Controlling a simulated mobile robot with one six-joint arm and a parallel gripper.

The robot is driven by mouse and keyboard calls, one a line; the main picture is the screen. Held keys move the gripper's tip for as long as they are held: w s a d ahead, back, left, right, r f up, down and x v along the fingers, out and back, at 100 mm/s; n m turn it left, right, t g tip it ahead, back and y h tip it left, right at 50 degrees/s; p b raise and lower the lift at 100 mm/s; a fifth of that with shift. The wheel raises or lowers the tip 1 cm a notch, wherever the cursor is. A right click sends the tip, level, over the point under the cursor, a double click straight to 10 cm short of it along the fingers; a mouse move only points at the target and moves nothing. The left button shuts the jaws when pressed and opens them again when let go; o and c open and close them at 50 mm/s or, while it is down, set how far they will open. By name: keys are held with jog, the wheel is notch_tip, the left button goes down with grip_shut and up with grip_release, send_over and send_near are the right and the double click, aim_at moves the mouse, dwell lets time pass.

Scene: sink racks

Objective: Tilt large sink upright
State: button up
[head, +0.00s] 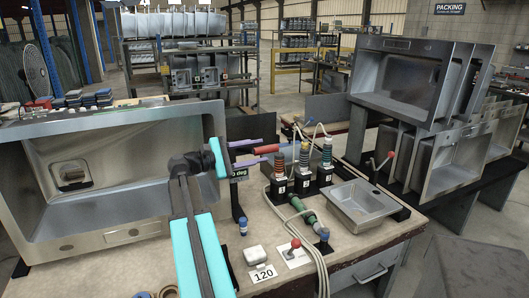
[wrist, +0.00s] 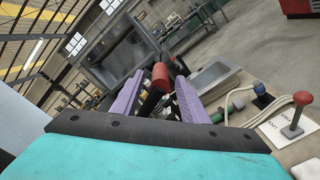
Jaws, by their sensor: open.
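The large sink (head: 130,155) is a brushed steel basin at the left of the bench in the head view. It stands on a long edge, its bowl facing me, and appears to lean back slightly. My arm crosses in front of its right side. My gripper (head: 254,153) has two purple fingers, apart and empty, just right of the sink's right edge and pointing right. The fingers also show in the wrist view (wrist: 158,98), with a red cylinder (wrist: 160,76) beyond them. I cannot tell whether any finger touches the sink; the sink is not clearly identifiable in the wrist view.
A black post with a "deg" label (head: 240,172) stands beside the gripper. A red-knobbed lever (head: 295,244) is near the front. Racked sinks (head: 410,80) stand right.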

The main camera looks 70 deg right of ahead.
jog(key=v, duration=0.9)
jog(key=shift+b, duration=0.45)
